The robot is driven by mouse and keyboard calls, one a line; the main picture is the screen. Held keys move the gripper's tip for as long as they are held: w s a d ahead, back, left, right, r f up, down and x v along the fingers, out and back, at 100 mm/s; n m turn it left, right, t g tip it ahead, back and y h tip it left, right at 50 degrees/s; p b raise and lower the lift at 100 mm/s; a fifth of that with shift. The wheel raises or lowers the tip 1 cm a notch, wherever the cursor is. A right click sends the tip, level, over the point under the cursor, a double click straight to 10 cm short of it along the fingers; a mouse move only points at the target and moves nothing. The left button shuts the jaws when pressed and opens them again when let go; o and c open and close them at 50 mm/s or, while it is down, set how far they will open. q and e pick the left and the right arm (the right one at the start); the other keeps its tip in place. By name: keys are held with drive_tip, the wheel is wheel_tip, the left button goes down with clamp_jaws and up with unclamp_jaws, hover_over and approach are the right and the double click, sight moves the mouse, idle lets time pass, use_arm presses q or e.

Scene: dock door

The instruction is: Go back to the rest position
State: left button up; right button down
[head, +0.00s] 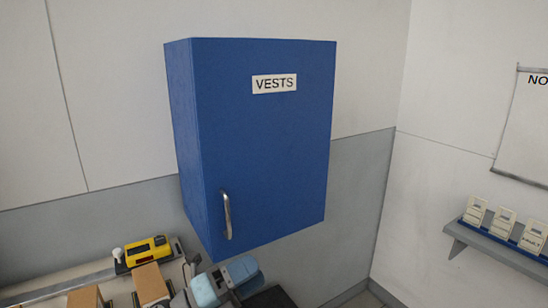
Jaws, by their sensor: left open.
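My left gripper (226,281) shows at the bottom of the head view, with light blue fingers set apart. It is open, and I see nothing between the fingers. It is below the blue wall cabinet labelled VESTS (262,140) and appears apart from it. The cabinet door is shut, with a metal handle (226,215) at its lower left. My right gripper is not in view.
A shelf or bench (60,287) at the lower left bears a yellow device (148,252) and brown boxes (150,283). On the right wall, a grey shelf (490,250) holds several cream cards or devices (502,222) below a white board (525,125).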

use_arm(q)
drive_tip(key=s+a+f+n+t+y, duration=0.3)
drive_tip(key=a+f+n+y, duration=0.45)
drive_tip(key=n, duration=0.55)
drive_tip(key=s+a+f+n+t+y, duration=0.2)
drive_tip(key=a+f+n+y, duration=0.3)
drive_tip(key=a+n+y, duration=0.7)
drive_tip(key=s+a+f+n+g, duration=0.1)
drive_tip(key=s+f+n+g, duration=0.4)
drive_tip(key=s, duration=0.6)
drive_tip(key=s+a+f+n+g, duration=0.1)
drive_tip(key=s+f+n+g, duration=0.2)
drive_tip(key=s+f+g, duration=0.55)
drive_tip(key=w+d+f+m+t+h+p, duration=0.1)
drive_tip(key=w+d+f+t+h+p, duration=0.2)
drive_tip(key=t, duration=0.7)
drive_tip(key=shift+w+d+f+p, duration=0.7)
drive_tip(key=shift+d+f+p, duration=0.55)
drive_tip(key=shift+d, duration=0.4)
